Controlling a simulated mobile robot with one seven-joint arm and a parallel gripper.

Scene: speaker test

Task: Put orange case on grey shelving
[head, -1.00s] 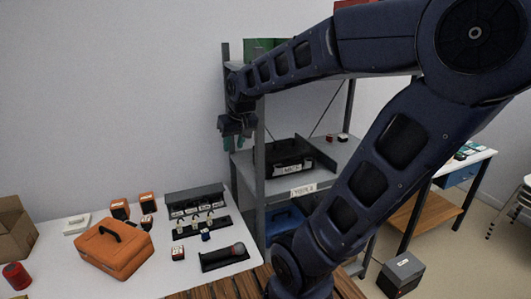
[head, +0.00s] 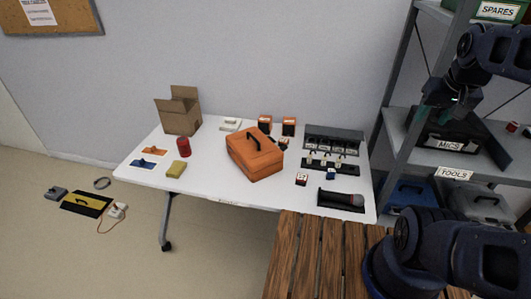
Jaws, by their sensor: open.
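The orange case (head: 255,153) lies closed on the white table (head: 217,190), with its dark handle on top. The grey shelving (head: 398,85) stands at the right, beside the table. Its middle shelf holds a black case labelled MICS (head: 447,140), and its top shelf holds a green box labelled SPARES (head: 495,12). My gripper (head: 455,98) is open and empty in front of the shelving, well to the right of the orange case. Its fingers are small and dark against the shelf. My arm hides part of the shelving's right side.
A cardboard box (head: 180,112), a red can (head: 183,147) and a yellow sponge (head: 176,169) are on the table's left. A microphone (head: 341,199) lies at its front right. A wooden slatted surface (head: 315,255) is in front. Blue and grey cases sit on the low shelf.

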